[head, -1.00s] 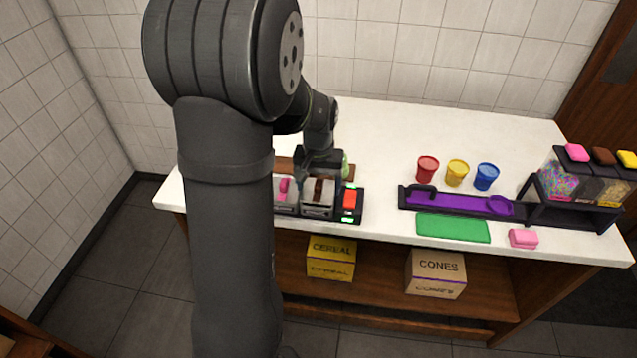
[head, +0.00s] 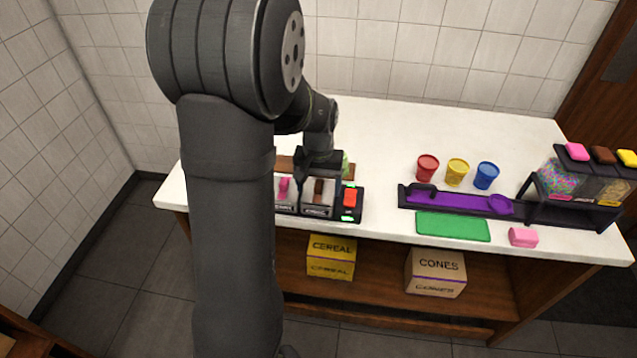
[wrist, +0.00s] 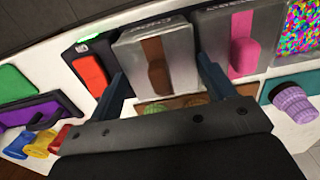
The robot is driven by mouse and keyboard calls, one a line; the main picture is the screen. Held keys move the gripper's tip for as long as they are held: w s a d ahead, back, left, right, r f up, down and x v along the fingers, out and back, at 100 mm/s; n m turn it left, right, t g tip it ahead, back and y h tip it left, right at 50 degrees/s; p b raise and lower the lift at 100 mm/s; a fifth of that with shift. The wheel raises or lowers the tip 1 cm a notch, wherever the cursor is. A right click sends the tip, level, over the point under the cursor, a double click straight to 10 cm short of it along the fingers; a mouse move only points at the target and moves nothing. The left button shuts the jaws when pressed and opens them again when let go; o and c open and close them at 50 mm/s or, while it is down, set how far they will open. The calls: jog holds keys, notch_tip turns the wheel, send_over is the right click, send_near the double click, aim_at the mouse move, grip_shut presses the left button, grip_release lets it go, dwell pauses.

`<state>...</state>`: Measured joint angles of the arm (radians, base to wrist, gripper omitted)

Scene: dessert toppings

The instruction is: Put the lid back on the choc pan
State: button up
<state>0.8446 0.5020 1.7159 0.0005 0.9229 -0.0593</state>
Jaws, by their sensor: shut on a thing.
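The choc lid, grey with a brown stripe and brown handle (wrist: 156,76), lies between the two fingers of my gripper (wrist: 162,72) in the wrist view. My gripper is shut on the lid by its sides. In the head view my gripper (head: 318,170) is low over the choc pan (head: 317,211), and the brown handle (head: 318,187) shows just below it. The lid is over the pan and roughly lined up with it. I cannot tell whether it rests fully on the rim.
A pan with a pink-handled lid (wrist: 243,55) stands close beside the choc pan. On the other side is a dark box with a red button (head: 350,198). Red, yellow and blue cups, a purple scoop tray (head: 460,202) and a green mat (head: 453,228) lie farther right.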

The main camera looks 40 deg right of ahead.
jog(key=shift+s+a+f, duration=0.15)
jog(key=shift+f, duration=0.35)
dwell(0.6)
jog(key=o, duration=1.1)
jog(key=shift+c, duration=1.3)
jog(key=shift+o, duration=0.2)
jog(key=shift+r, duration=0.1)
jog(key=shift+o, duration=0.2)
jog(key=shift+r, duration=0.4)
jog(key=shift+o, duration=1)
jog(key=shift+r, duration=3.2)
